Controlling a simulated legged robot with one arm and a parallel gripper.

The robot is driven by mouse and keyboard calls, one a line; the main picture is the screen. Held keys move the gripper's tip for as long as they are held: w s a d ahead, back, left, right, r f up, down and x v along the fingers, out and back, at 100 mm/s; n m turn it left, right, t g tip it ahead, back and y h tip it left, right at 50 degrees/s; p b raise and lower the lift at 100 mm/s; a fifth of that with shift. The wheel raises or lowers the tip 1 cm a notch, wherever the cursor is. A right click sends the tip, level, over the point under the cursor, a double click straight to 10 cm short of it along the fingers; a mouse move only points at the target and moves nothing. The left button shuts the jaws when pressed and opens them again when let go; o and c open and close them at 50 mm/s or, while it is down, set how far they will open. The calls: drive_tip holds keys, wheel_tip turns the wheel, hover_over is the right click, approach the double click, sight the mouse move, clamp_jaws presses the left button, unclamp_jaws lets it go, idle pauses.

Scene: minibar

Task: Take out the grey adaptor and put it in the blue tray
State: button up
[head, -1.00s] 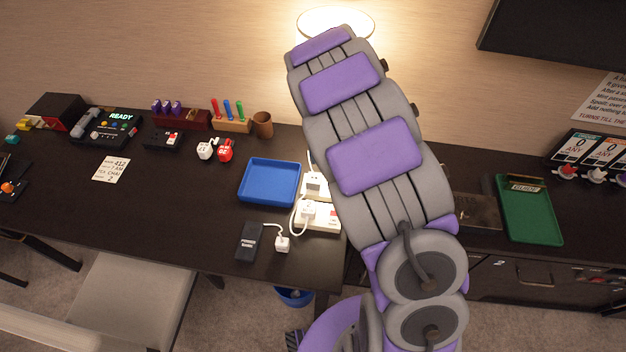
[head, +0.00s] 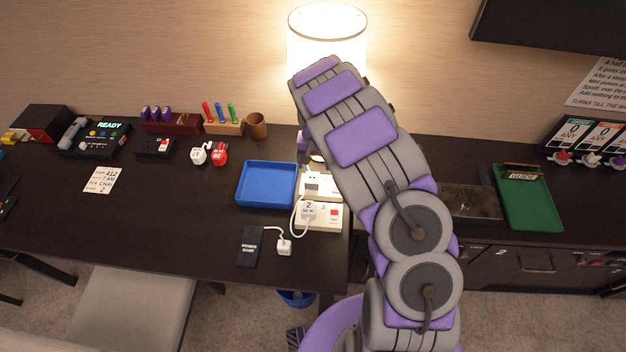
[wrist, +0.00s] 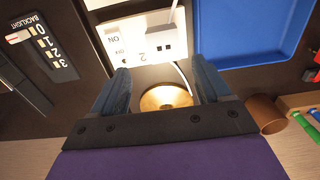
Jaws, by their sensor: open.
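In the head view, the blue tray (head: 242,188) lies on the dark desk, left of white socket boxes (head: 330,212). A pale adaptor (head: 308,211) sits on the front box, with a white cable beside it; another pale block (head: 312,186) is on the box behind. I cannot tell for sure which is the grey adaptor. In the wrist view, my gripper (wrist: 160,68) is open and empty. A white block with slots (wrist: 158,38) is on a socket box just beyond the fingertips, apart from them. The blue tray (wrist: 245,35) shows to its right. My arm hides part of the sockets.
A lit lamp (head: 327,45) stands behind the sockets; its brass base (wrist: 165,98) shows between my fingers. A brown cup (head: 257,126) and pen holder (head: 224,127) stand behind the tray. A black power bank (head: 249,246) and white plug (head: 284,247) lie in front.

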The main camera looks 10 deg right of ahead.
sight(312, 177)
drive_tip(key=shift+a+f, duration=0.4)
drive_tip(key=shift+f, duration=0.25)
drive_tip(key=f+b, duration=0.1)
drive_tip(key=f, duration=0.2)
drive_tip(key=f+b, duration=0.1)
drive_tip(key=f, duration=0.3)
drive_tip(key=shift+d, duration=0.2)
drive_tip(key=shift+a+f, duration=0.2)
drive_tip(key=shift+f, duration=0.15)
drive_tip(key=shift+a, duration=0.1)
drive_tip(key=shift+p, duration=0.3)
drive_tip(key=shift+c, duration=0.2)
drive_tip(key=c, duration=1.3)
drive_tip(key=shift+r+p, duration=1)
drive_tip(key=shift+r, duration=2.05)
